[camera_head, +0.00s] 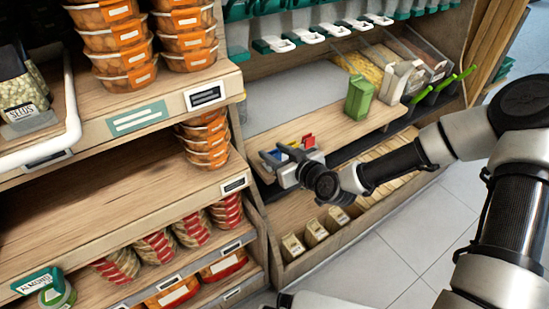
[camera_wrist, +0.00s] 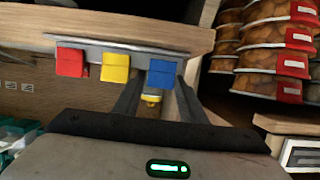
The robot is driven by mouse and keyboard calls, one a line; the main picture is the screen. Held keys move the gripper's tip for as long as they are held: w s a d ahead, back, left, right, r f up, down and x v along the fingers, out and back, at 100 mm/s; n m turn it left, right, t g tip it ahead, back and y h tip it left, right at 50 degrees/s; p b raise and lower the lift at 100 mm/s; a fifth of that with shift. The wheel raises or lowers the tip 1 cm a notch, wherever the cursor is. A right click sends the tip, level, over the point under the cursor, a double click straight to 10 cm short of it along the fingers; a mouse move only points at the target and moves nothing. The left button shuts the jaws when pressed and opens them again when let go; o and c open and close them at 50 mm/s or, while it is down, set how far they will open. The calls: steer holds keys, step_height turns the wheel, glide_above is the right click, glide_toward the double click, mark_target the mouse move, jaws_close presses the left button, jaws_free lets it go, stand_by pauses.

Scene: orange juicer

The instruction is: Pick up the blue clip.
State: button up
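The blue clip (camera_wrist: 162,73) hangs at the right end of a row of clips on a grey rail along a wooden shelf edge. My gripper (camera_wrist: 160,84) is open in the wrist view, with one finger on each side of the blue clip's lower part. I cannot tell whether either finger touches it. In the head view my gripper (camera_head: 274,160) is at the shelf's left front corner, by the blue clip (camera_head: 283,156), which is partly hidden there.
A yellow clip (camera_wrist: 115,67) and a red clip (camera_wrist: 70,62) hang left of the blue one. Stacked orange tubs (camera_wrist: 275,50) stand close on the right. A green carton (camera_head: 359,97) stands on the wooden shelf (camera_head: 325,122). The tiled floor (camera_head: 400,250) is clear.

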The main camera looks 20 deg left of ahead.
steer(key=shift+c, duration=0.5)
steer(key=c, duration=0.7)
